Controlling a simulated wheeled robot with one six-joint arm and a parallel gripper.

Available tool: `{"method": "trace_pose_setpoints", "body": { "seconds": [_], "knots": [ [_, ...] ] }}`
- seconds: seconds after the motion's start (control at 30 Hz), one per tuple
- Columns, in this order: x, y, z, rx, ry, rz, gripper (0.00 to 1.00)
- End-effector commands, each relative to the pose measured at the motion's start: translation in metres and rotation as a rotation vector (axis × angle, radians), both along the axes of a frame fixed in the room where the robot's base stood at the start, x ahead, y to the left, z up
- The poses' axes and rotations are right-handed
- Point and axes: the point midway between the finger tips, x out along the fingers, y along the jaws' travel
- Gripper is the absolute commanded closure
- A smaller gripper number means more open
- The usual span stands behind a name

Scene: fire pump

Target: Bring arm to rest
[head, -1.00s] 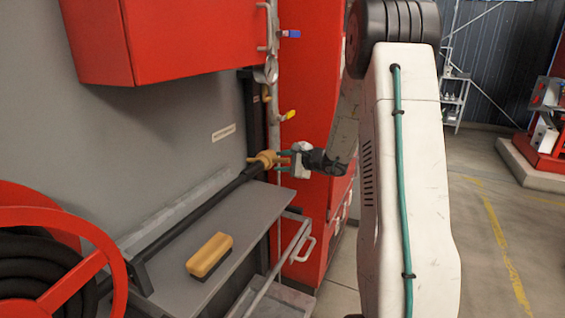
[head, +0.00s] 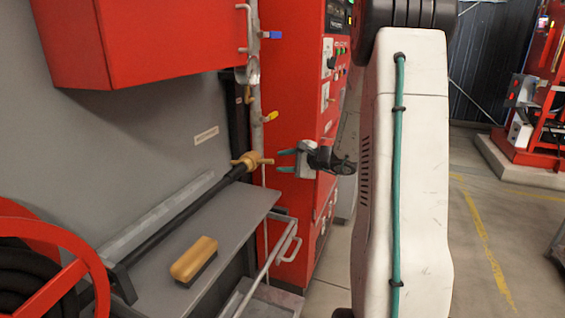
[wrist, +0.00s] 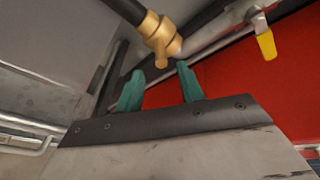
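My gripper (head: 287,161) shows in the head view just right of the brass nozzle fitting (head: 248,161), with a gap between them. Its two green fingers are apart and nothing is between them. In the wrist view my gripper (wrist: 159,90) also shows open and empty. The brass fitting (wrist: 160,40) is beyond the fingertips there, on the end of a black pipe. My white arm link stands upright in the head view and hides part of the red cabinet behind it.
A grey bench (head: 225,225) carries a wooden brush (head: 194,259). A red wall cabinet (head: 150,40) hangs above it. A red hose reel (head: 60,235) is at lower left. A red control cabinet (head: 300,110) stands behind my gripper. Floor at right is open.

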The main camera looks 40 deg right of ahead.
Motion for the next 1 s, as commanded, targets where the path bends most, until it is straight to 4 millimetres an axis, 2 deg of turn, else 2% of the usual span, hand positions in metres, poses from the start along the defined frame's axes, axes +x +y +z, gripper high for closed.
{"method": "trace_pose_setpoints", "body": {
  "seconds": [0.33,0.47,0.57,0.67,0.77,0.8,0.9,1.0],
  "knots": [
    [0.0,0.0,0.0,0.01,0.002,-0.001,0.62],
    [-0.008,0.016,-0.01,0.025,0.044,0.063,0.62],
    [-0.027,0.041,-0.021,0.018,0.113,0.168,0.62],
    [-0.052,0.087,-0.017,-0.032,0.188,0.338,0.62],
    [-0.083,0.14,-0.007,-0.118,0.27,0.539,0.62],
    [-0.098,0.161,-0.002,-0.164,0.305,0.622,0.62],
    [-0.139,0.206,0.008,-0.292,0.391,0.824,0.62],
    [-0.182,0.238,0.017,-0.442,0.472,1.001,0.62]
  ]
}}
